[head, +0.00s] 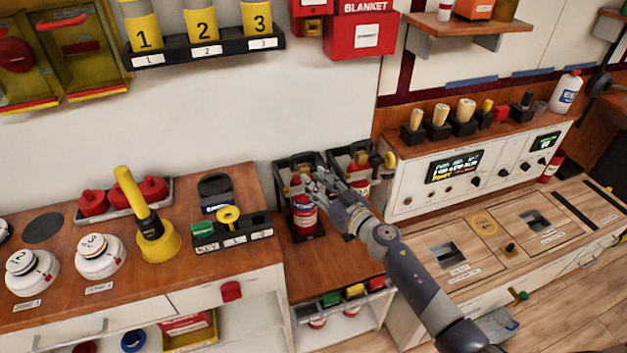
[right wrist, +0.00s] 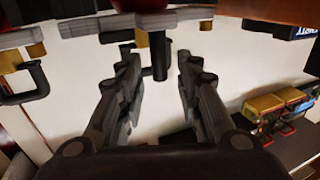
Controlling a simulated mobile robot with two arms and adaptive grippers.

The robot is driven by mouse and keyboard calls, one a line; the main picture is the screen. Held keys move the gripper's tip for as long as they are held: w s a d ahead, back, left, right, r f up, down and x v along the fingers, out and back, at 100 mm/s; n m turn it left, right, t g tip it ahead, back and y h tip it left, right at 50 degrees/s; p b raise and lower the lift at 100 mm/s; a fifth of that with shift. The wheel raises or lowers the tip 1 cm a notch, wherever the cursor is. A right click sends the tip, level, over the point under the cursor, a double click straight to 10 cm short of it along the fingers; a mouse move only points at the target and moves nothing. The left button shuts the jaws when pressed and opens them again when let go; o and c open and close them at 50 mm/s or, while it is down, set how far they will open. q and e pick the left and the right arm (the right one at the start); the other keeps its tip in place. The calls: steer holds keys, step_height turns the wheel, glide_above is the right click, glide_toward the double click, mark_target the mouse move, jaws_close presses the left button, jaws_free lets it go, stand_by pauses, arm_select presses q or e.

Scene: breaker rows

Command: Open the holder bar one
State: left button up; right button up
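A black holder frame (head: 283,168) stands at the back of the low wooden counter, with a red extinguisher (head: 305,222) in it. My right gripper (head: 312,183) is in front of this holder and covers its upper part. In the right wrist view, the right gripper (right wrist: 160,68) is open, with its two fingers apart. A dark upright handle (right wrist: 159,58) hangs between the fingertips, below a grey bar (right wrist: 120,22) with yellowish mounts. I cannot tell whether the fingers touch it. No label on the bar is readable. My left gripper is not in view.
A second black holder (head: 337,152) with another extinguisher stands close to the right. A white control panel (head: 415,200) is farther right. The left counter holds a yellow plunger-like tool (head: 157,242) and a key rack (head: 250,237). The low counter front (head: 335,262) is clear.

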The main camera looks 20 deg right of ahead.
steer(key=shift+w+a, duration=0.25)
steer(key=shift+w, duration=0.45)
jaws_close()
